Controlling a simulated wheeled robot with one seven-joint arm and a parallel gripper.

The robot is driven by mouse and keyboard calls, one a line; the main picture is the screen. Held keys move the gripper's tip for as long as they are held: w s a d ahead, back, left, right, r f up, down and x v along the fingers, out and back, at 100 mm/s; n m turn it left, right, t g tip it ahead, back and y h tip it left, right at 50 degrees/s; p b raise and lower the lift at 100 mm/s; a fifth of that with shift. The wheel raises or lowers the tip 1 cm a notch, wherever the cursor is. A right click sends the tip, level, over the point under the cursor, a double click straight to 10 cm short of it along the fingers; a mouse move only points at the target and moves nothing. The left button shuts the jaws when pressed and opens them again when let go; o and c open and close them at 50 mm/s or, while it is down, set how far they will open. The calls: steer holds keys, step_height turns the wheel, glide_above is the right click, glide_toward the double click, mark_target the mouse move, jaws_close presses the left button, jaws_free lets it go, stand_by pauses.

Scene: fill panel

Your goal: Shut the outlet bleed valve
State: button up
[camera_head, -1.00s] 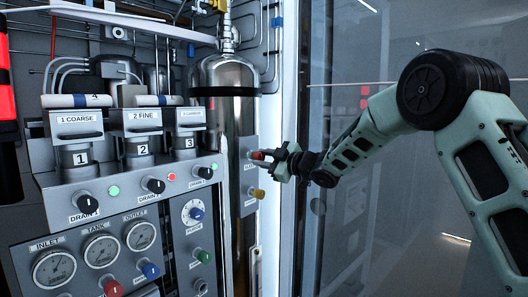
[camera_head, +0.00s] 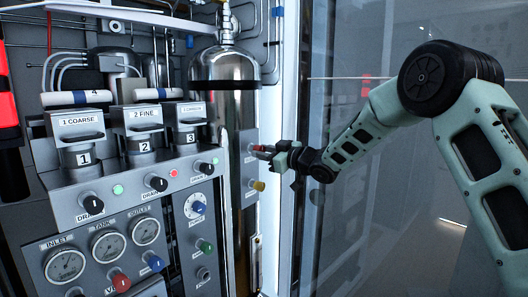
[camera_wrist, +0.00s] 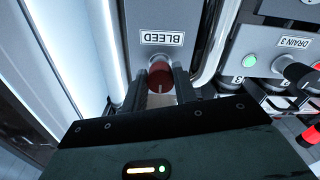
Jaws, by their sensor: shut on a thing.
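The red bleed knob (camera_wrist: 160,76) sits on a grey plate by a label reading BLEED (camera_wrist: 162,39). In the wrist view my gripper (camera_wrist: 159,88) has one dark finger on each side of the knob, shut on it. A white line shows on the knob's face. In the head view my gripper (camera_head: 266,152) reaches in from the right to the narrow side plate (camera_head: 249,167), and the fingers mostly hide the knob there.
A yellow knob (camera_head: 258,185) sits just below on the same plate. A steel cylinder (camera_head: 225,75) stands to the left, then the panel with drain knobs and gauges (camera_head: 107,247). A glass wall (camera_head: 345,230) lies to the right. In the wrist view a pipe (camera_wrist: 217,45) runs close beside the plate.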

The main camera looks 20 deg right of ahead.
steer(key=shift+f, duration=0.15)
steer(key=o, duration=1)
steer(key=b+v, duration=0.3)
steer(key=v, duration=1.4)
steer(key=shift+s+d, duration=0.1)
steer(key=shift+s, duration=0.1)
